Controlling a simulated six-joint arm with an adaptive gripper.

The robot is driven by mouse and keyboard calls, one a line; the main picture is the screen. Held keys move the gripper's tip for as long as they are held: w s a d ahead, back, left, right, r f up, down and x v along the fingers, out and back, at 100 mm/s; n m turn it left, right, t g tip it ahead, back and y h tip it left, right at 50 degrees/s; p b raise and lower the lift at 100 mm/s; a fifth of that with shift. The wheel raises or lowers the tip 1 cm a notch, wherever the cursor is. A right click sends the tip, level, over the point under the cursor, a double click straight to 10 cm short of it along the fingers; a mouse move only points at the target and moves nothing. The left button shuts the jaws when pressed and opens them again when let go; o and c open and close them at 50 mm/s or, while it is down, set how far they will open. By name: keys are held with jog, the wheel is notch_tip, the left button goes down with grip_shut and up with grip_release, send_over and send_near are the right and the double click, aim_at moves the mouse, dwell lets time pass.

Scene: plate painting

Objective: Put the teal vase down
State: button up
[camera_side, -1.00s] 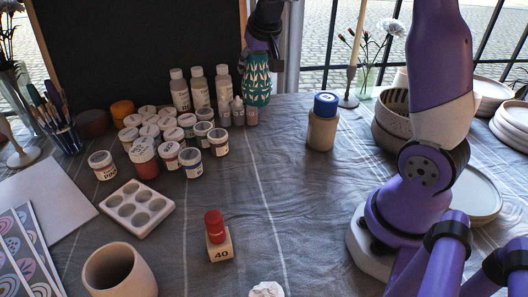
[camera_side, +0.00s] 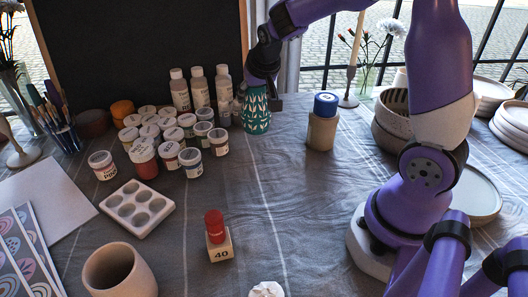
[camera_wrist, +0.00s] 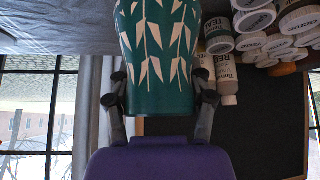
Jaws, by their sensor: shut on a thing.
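The teal vase (camera_side: 256,113) with pale leaf shapes is upright at the back of the table, right of the paint bottles. Its base looks at or very near the cloth; I cannot tell whether it touches. My gripper (camera_side: 262,88) is shut on the vase's upper part. In the wrist view the vase (camera_wrist: 158,65) fills the space between the two fingers of my gripper (camera_wrist: 160,95), one finger on each side.
Paint bottles (camera_side: 199,88) and several paint jars (camera_side: 191,162) stand close to the vase's left. A blue-capped jar (camera_side: 322,130) stands to its right, and a candle holder (camera_side: 349,98) behind that. The cloth in front (camera_side: 265,190) is clear.

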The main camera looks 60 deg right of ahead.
aim_at(255, 108)
jog(key=shift+d+f, duration=0.25)
jog(key=shift+d, duration=0.1)
jog(key=shift+w+f, duration=0.1)
jog(key=shift+f, duration=1.85)
jog(key=shift+f, duration=0.15)
jog(key=o, duration=1.4)
